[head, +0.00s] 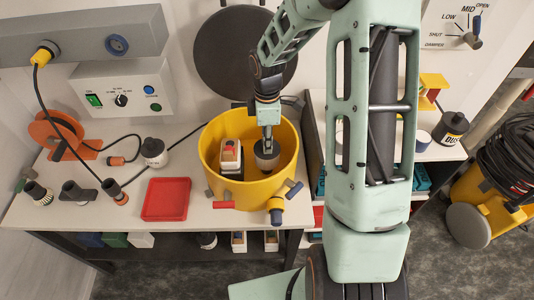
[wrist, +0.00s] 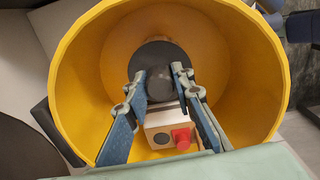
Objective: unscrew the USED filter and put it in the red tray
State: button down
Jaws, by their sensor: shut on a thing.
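My gripper (head: 267,143) reaches down into the yellow tub (head: 209,165) on the bench. In the wrist view its two fingers (wrist: 158,76) are shut on the sides of a round grey knob (wrist: 160,86). The knob stands on a dark round part (wrist: 158,53), which I take for the filter; no USED label is readable. In the head view this round part (head: 266,162) sits inside the tub, partly hidden by my gripper. The red tray (head: 166,210) lies on the bench left of the tub and is empty.
A white box with a red knob (wrist: 157,138) is inside the tub, close to my fingers; it also shows in the head view (head: 230,163). The tub wall surrounds my gripper. A black-and-white jar (head: 153,151) and a cable stand behind the tray.

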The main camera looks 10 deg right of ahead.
jog(key=c, duration=1.6)
grip_release()
